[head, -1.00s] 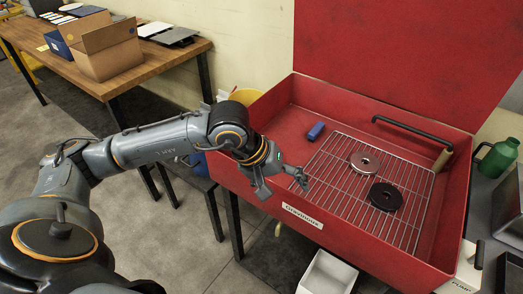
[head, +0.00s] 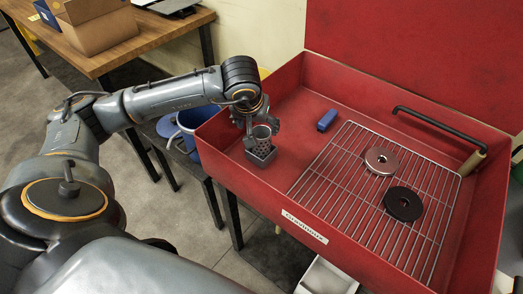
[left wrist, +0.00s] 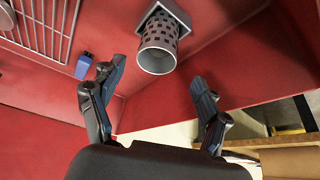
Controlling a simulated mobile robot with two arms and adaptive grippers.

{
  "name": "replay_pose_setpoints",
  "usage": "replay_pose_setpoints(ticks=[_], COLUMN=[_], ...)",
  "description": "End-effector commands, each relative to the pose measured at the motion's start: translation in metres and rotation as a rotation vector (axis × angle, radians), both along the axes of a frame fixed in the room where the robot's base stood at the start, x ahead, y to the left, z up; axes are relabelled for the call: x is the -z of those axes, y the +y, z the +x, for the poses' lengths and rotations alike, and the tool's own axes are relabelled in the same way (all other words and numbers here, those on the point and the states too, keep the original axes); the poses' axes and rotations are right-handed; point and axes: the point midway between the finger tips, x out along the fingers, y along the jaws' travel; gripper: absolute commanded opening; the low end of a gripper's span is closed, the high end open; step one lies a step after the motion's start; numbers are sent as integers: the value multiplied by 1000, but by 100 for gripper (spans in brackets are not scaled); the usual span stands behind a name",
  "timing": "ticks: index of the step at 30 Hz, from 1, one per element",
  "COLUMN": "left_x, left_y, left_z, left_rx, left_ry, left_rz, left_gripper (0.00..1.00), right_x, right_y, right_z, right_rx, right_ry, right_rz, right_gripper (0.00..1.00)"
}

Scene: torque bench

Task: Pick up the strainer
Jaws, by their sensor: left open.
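The strainer is a grey perforated metal cylinder (head: 262,139) standing upright on a square dark base in the near left corner of the red basin (head: 300,66). In the left wrist view the strainer (left wrist: 158,45) shows its round open rim, with the square base beyond it. My left gripper (head: 254,124) is open and empty, just above and behind the strainer in the head view. In the left wrist view the fingers (left wrist: 158,78) are spread, with the strainer ahead of the gap between them. Contact is not visible. My right gripper is out of view.
A wire rack (head: 335,172) in the basin holds a silver disc (head: 380,160) and a black disc (head: 403,204). A blue block (head: 326,120) lies behind it. A blue bucket (head: 188,135) stands left of the basin.

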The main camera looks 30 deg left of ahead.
Motion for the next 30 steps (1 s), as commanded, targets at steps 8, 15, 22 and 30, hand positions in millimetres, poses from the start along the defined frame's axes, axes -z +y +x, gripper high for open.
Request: replay_pose_setpoints(ticks=[8,15,22,30], left_x=[23,54,57,56], left_y=[1,4,5,5], left_z=[10,25,27,27], left_rx=[-1,-1,0,0], left_ry=[1,0,-1,-1], left_rz=[-2,-1,-1,-1], left_gripper=[76,76,76,39], right_x=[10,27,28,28], right_y=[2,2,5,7], right_z=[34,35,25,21], right_rx=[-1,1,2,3], right_ry=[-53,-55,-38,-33], right_rz=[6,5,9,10], right_gripper=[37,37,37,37])
